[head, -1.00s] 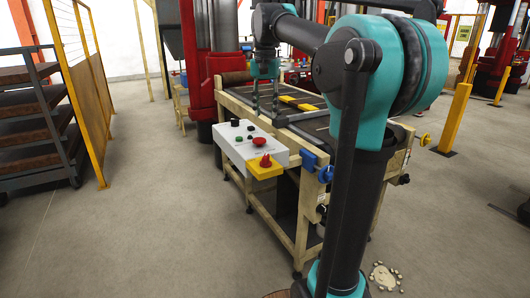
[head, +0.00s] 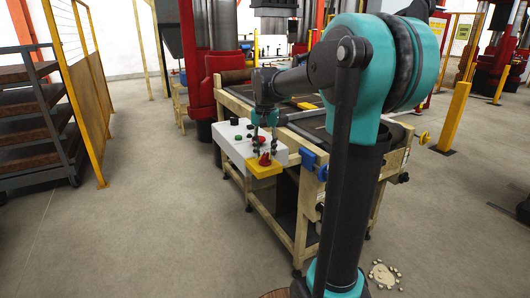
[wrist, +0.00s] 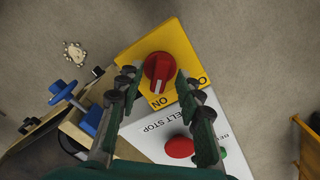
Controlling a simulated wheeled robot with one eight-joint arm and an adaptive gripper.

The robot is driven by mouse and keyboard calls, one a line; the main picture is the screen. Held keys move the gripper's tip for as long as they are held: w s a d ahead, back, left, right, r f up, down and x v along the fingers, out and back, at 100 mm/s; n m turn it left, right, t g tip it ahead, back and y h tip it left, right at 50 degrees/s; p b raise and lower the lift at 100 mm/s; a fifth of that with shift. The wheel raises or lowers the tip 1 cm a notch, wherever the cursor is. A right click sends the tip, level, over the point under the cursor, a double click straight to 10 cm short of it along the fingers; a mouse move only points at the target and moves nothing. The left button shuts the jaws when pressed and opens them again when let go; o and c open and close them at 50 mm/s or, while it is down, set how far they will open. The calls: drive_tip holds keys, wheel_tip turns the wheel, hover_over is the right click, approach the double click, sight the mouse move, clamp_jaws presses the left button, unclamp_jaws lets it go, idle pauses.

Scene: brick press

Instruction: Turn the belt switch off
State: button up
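The belt switch is a red rotary knob (wrist: 158,68) on a yellow plate (wrist: 135,55) at the end of the white control box. In the head view the knob (head: 265,160) is at the box's near corner. In the wrist view its white mark points toward the printed ON; another label at the plate's right edge is partly hidden. My gripper (wrist: 155,78) is open, pointing down, with one finger on each side of the knob and gaps between. In the head view my gripper (head: 263,151) is over the box's yellow end. Contact cannot be told.
A red button (wrist: 180,147) marked BELT STOP is beside the switch on the white box (head: 236,151). Blue handles (wrist: 92,120) stick out at the table's side. A yellow-framed fence (head: 89,90) and a brick rack (head: 35,130) stand at left, with open floor before them.

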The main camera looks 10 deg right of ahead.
drive_tip(key=shift+f, duration=0.1)
clamp_jaws()
drive_tip(key=shift+n, duration=0.3)
drive_tip(key=n, duration=0.8)
drive_tip(key=shift+n, duration=0.4)
drive_tip(key=n, duration=0.4)
drive_tip(key=shift+n, duration=2.2)
